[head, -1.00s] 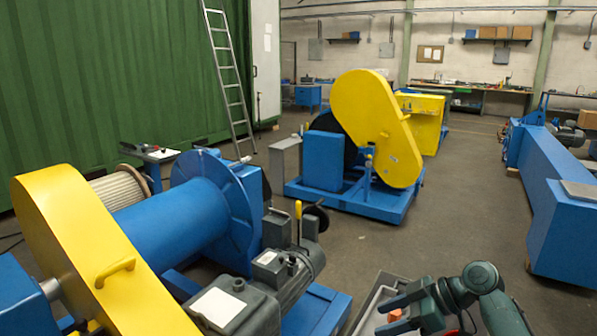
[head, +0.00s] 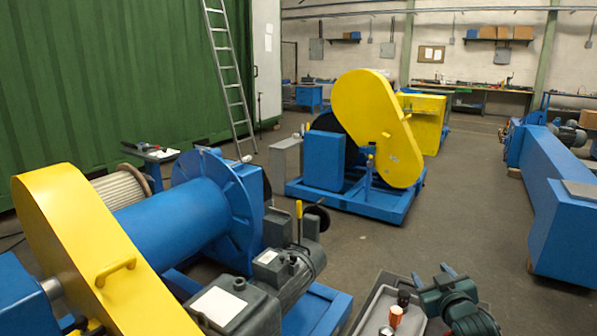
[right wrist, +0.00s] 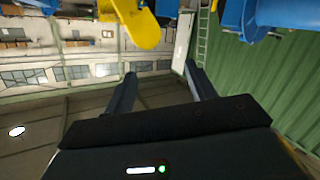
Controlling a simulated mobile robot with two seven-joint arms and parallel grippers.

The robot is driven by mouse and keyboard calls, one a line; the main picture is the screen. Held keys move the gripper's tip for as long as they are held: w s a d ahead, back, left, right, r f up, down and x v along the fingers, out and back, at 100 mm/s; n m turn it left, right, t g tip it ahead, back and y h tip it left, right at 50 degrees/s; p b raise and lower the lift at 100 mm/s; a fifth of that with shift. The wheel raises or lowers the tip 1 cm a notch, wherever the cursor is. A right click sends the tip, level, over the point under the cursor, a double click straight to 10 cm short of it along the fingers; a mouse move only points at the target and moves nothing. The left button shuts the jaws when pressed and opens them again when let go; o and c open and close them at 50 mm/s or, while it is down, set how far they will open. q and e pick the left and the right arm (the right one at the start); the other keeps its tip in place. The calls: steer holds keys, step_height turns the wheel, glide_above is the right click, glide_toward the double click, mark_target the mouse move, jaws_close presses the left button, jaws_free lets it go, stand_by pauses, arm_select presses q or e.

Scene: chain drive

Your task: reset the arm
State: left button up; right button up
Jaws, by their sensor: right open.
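My right gripper (head: 433,274) is at the lower right of the head view, above and beside the right part of a grey tray. Its two blue-grey fingers point away from me, spread apart, with nothing between them. In the right wrist view the fingers (right wrist: 160,85) also stand wide apart and empty, with the workshop upside down behind them. My left gripper does not show in either view.
The grey tray (head: 366,318) holds an orange-and-white item (head: 395,317) and a dark one. A winch with a yellow guard (head: 85,235) and blue drum (head: 175,222) stands at left. Another yellow-guarded machine (head: 375,125) stands beyond. Open floor (head: 465,215) lies at right.

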steer(key=s+a+f+g+y, duration=0.1)
steer(key=s+a+f+g, duration=0.1)
steer(key=s+a+f, duration=0.45)
steer(key=s+a+f+g+y, duration=0.1)
steer(key=s+a+f, duration=0.2)
steer(key=s+f, duration=0.65)
steer(key=s+a+g+y, duration=0.1)
steer(key=s+a, duration=0.2)
steer(key=s, duration=0.6)
steer(key=s+a+f+g+y, duration=0.1)
steer(key=s+a, duration=0.3)
steer(key=s, duration=0.5)
steer(key=shift+s+f, duration=0.3)
